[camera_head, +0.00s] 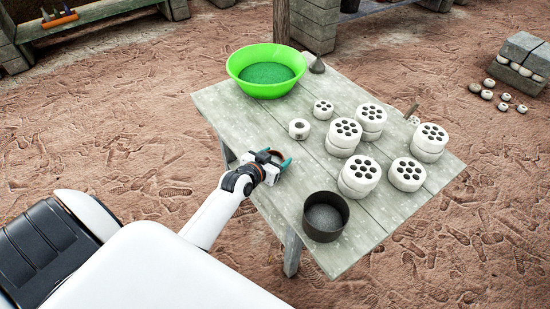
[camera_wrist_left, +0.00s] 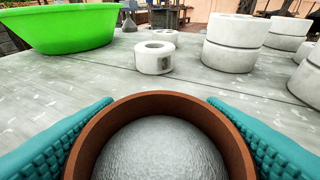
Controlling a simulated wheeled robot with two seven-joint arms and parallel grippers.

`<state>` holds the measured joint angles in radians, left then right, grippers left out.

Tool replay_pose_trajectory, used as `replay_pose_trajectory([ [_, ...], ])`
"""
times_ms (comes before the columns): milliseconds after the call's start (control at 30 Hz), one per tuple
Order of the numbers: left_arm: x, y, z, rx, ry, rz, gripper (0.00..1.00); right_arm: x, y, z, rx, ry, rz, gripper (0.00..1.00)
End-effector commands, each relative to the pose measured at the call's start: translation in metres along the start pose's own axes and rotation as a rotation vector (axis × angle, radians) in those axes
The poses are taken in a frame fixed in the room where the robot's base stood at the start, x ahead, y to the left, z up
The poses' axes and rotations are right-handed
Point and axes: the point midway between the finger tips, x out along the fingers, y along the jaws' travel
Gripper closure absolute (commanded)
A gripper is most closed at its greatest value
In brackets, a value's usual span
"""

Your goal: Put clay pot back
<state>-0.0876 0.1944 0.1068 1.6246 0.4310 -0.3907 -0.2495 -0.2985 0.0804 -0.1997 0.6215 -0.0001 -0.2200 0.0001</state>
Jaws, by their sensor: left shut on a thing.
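The clay pot shows in the left wrist view as a round brown rim (camera_wrist_left: 160,98) around a grey, rounded inside. My left gripper (camera_head: 277,158) is over the left part of the grey wooden table (camera_head: 228,110), with its teal fingers on both sides of the pot. It is shut on the pot. In the head view I cannot make out the pot at the gripper. Whether the pot touches the table is hard to tell. My right gripper is not in view.
A green basin (camera_head: 266,84) stands at the table's far left corner. A dark round container (camera_head: 325,217) stands near the front edge. A small white ring (camera_head: 299,129) and several white cylinders with holes (camera_head: 359,175) fill the right side. The left table strip is mostly clear.

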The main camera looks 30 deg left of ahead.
Motion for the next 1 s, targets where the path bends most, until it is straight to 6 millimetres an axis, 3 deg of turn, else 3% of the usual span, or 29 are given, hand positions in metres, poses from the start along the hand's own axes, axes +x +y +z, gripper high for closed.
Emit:
replay_pose_trajectory([
  [267,0.001,0.0,0.0,0.001,-0.003,0.0,0.69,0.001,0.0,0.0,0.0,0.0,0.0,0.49],
  [300,0.001,0.0,-0.002,0.001,0.0,0.0,0.35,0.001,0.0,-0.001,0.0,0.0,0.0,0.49],
  [433,0.001,0.0,-0.001,0.001,0.0,0.0,0.14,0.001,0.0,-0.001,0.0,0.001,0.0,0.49],
  [767,-0.001,0.0,0.002,0.0,-0.001,0.0,0.14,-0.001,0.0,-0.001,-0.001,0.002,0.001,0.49],
  [1000,-0.039,0.0,0.0,0.003,0.002,0.001,0.14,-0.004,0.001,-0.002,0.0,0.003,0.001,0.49],
])
